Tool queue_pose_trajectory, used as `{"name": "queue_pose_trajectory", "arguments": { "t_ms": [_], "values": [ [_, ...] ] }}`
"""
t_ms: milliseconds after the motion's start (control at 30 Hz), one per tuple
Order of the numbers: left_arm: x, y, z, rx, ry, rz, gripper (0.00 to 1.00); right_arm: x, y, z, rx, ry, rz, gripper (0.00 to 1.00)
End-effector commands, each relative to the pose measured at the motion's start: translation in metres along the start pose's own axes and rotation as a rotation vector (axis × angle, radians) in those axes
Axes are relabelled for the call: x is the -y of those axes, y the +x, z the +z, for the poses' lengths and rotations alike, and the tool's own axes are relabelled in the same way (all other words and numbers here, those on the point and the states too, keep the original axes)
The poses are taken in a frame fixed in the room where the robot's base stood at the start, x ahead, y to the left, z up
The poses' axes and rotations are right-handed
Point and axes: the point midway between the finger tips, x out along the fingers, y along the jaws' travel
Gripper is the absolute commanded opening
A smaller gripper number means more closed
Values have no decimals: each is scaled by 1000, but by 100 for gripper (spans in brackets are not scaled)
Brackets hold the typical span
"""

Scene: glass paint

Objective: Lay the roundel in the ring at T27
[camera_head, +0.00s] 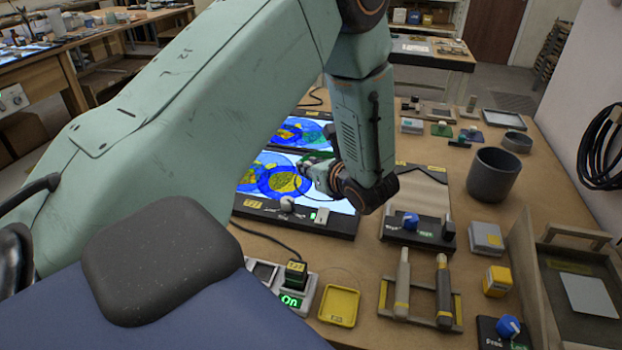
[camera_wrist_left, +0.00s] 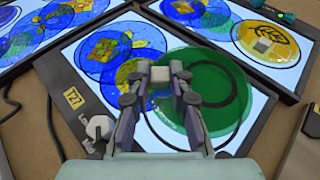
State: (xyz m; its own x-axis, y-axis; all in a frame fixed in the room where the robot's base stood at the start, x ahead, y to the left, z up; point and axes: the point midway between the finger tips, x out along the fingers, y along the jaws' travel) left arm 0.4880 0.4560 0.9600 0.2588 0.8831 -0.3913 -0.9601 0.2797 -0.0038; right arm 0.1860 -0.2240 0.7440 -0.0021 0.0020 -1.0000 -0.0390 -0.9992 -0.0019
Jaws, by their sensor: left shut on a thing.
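My left gripper (camera_head: 322,178) is over the lit light box T27 (camera_head: 349,224). In the left wrist view, its fingertips (camera_wrist_left: 160,86) are closed around a small grey block at the edge of a translucent green disc, which I take as the roundel (camera_wrist_left: 212,75). Whether the disc touches the panel is unclear. Blue and yellow glass discs (camera_wrist_left: 110,55) lie left of the gripper on T27 (camera_wrist_left: 75,97). My right gripper is out of view.
A second light box (camera_wrist_left: 180,12) with coloured discs lies behind T27. A dial (camera_wrist_left: 99,126) sits on T27's front edge. To the right are a box with a blue knob (camera_head: 410,221), a dark cup (camera_head: 493,175) and a tool rack (camera_head: 447,317). A yellow tray (camera_head: 340,305) lies in front.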

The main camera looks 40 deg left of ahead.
Motion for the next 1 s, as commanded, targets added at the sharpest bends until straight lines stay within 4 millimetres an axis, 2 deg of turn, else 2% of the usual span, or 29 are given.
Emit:
{"name": "queue_pose_trajectory", "arguments": {
  "t_ms": [133,333,567,600,833,1000],
  "values": [
    [0,6,-9,1,1,0,0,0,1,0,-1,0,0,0],
    [0,18,-33,1,1,1,0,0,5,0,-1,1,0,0],
    [0,18,-34,1,-2,0,0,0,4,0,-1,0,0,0],
    [0,18,-34,0,-2,0,23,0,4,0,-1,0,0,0],
    [-1,17,-35,0,-2,0,43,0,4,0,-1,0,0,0],
    [-1,17,-35,0,-1,0,43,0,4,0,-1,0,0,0]
  ]
}}
